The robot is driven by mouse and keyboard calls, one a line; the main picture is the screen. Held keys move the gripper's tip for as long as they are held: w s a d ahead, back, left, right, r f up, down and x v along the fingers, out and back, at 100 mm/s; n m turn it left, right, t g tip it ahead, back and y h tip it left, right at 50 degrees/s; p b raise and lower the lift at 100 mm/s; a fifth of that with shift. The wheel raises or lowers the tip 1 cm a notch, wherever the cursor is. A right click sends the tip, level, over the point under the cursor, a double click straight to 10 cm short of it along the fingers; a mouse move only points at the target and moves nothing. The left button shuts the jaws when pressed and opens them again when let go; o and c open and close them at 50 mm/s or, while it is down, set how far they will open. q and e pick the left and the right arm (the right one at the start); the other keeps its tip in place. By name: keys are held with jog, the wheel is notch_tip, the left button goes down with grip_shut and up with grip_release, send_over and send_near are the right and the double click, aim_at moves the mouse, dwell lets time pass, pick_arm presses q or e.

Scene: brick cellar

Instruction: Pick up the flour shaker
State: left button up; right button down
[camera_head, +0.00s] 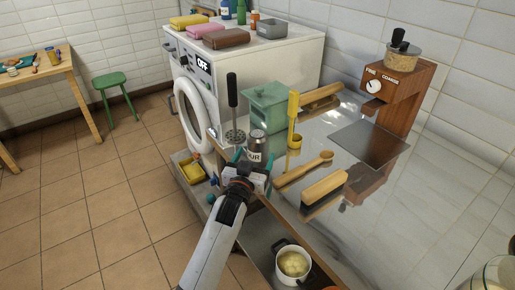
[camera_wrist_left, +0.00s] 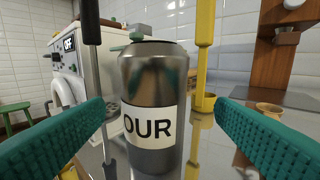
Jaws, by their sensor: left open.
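The flour shaker (camera_head: 255,142) is a metal can with a dark top and a pale label. It stands upright near the left edge of the steel counter. In the left wrist view the shaker (camera_wrist_left: 148,80) fills the middle, and its label shows "OUR". My left gripper (camera_head: 254,164) is open right in front of it. In the wrist view the teal fingers (camera_wrist_left: 162,106) show on either side of the shaker, with a gap on each side. I cannot tell how far the fingertips reach around it. My right gripper is not in view.
A black masher (camera_head: 233,103) stands left of the shaker, and a yellow ladle (camera_head: 293,115) stands to its right. A green box (camera_head: 268,106) is behind. A wooden spoon (camera_head: 305,170) and a brush (camera_head: 325,187) lie to the right. A pot (camera_head: 292,264) sits below.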

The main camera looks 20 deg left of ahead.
aim_at(258, 148)
pick_arm(q)
jog(key=w, duration=0.5)
jog(key=shift+w+a+f, duration=0.15)
jog(key=shift+a+f, duration=0.1)
jog(key=shift+a, duration=0.05)
jog(key=c, duration=1.1)
